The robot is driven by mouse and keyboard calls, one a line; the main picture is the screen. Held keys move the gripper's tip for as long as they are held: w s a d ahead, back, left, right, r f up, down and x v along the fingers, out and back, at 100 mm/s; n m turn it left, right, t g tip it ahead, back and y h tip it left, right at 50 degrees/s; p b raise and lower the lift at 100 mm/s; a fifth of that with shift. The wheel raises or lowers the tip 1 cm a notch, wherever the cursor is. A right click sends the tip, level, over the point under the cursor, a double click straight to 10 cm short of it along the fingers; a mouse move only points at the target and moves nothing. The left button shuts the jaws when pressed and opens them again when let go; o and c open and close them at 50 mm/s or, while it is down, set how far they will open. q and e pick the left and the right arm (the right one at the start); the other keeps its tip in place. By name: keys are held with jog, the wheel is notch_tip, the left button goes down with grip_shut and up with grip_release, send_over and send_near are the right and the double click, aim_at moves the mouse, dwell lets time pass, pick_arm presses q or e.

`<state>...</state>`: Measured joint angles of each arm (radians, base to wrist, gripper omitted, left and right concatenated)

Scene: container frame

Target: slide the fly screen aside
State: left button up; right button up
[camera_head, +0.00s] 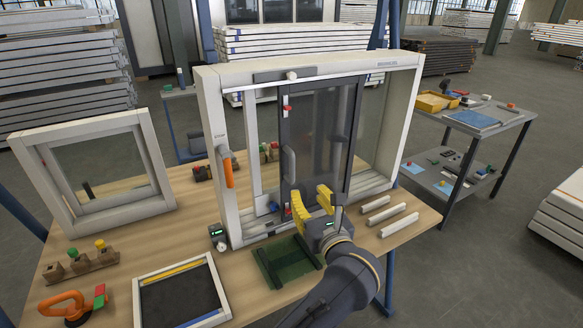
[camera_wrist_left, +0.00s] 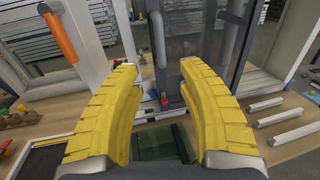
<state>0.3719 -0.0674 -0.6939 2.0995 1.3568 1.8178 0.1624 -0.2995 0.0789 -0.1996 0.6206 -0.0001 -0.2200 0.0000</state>
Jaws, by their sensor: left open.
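The fly screen (camera_head: 318,125) is a dark-framed, see-through panel standing upright in a large white container frame (camera_head: 209,110). It covers the middle-right part of the opening. A grey upright handle (camera_head: 288,163) sits on its left edge, with a red catch (camera_head: 286,108) above. In the left wrist view the grey handle (camera_wrist_left: 158,38) shows ahead, beyond the fingers. My left gripper (camera_head: 312,203), with yellow fingers, is open and empty in front of the screen's lower part, below the handle. Its fingers (camera_wrist_left: 155,100) are spread apart in the wrist view. My right gripper is not in view.
An orange handle (camera_head: 228,172) projects from the frame's left post. A green mat (camera_head: 287,262) and several pale bars (camera_head: 385,220) lie in front. A smaller white window frame (camera_head: 100,170) stands left. A dark tray (camera_head: 182,298) and an orange tool (camera_head: 72,306) are at the front left.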

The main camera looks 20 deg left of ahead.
aim_at(293, 169)
pick_arm(q)
jog(key=x, duration=1.4)
jog(key=shift+w+a, duration=0.15)
jog(key=shift+w, duration=0.05)
grip_shut()
